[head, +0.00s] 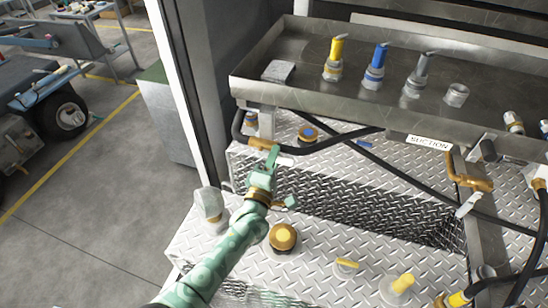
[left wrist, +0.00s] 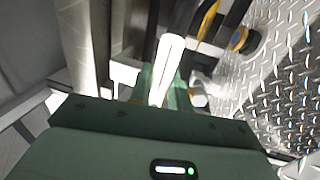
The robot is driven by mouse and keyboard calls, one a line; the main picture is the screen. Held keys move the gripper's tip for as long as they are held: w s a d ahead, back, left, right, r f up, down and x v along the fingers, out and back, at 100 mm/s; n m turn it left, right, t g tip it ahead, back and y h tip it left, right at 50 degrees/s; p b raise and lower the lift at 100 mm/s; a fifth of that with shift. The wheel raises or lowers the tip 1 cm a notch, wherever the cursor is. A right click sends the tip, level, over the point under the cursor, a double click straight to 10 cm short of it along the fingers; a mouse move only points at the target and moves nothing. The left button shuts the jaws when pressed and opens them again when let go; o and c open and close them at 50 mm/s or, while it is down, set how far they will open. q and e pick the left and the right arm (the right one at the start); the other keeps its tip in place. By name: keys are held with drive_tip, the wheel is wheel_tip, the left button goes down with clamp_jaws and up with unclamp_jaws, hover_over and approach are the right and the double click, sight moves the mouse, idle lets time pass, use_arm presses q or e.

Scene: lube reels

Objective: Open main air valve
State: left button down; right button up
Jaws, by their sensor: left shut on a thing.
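A brass valve (head: 262,144) with a white lever handle (head: 286,162) sits on a dark hose under the left end of the metal tray. My left gripper (head: 271,160), green, reaches up to it and is shut on the handle. In the left wrist view the white handle (left wrist: 172,58) runs up and away from between the green fingers (left wrist: 165,90), which partly hide its near end. I cannot read any label on this valve. My right gripper is in neither view.
The metal tray (head: 330,97) above holds yellow, blue and grey nozzles. A second brass valve (head: 472,183) with a white handle is at right, below a "SUCTION" label (head: 430,142). Dark hoses cross the tread-plate, where a brass-coloured cap (head: 283,237) stands near my arm. Open floor lies left.

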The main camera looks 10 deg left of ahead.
use_arm(q)
drive_tip(key=c, duration=1.4)
unclamp_jaws()
drive_tip(key=shift+o, duration=0.2)
drive_tip(key=v, duration=1.6)
drive_tip(key=shift+s, duration=0.2)
drive_tip(key=shift+f, duration=0.1)
